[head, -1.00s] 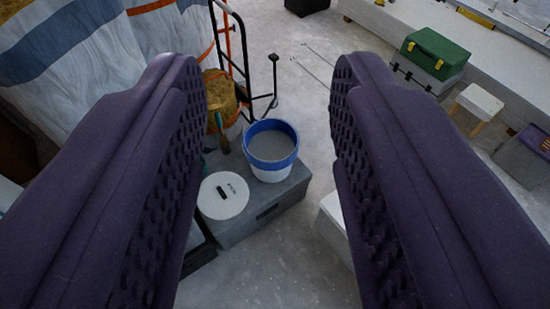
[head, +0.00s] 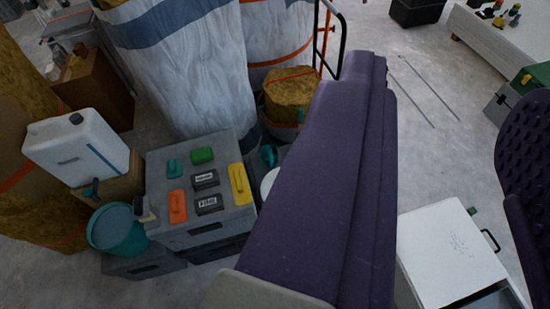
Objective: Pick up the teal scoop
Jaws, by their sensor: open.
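A small teal object (head: 268,156), which may be the teal scoop, shows just left of my gripper's left finger, beside the far right corner of a grey crate. Its lower part is hard to make out, and the finger covers the area to its right. My gripper (head: 445,85) is open and empty, with purple padded fingers. The left finger crosses the middle of the view and the right finger is at the right edge.
A grey crate (head: 190,235) bears several coloured blocks. A teal bucket (head: 118,232) and a white jerrycan (head: 75,150) stand left of it. Wrapped rolls (head: 190,75) stand behind. A white box (head: 450,245) is at lower right.

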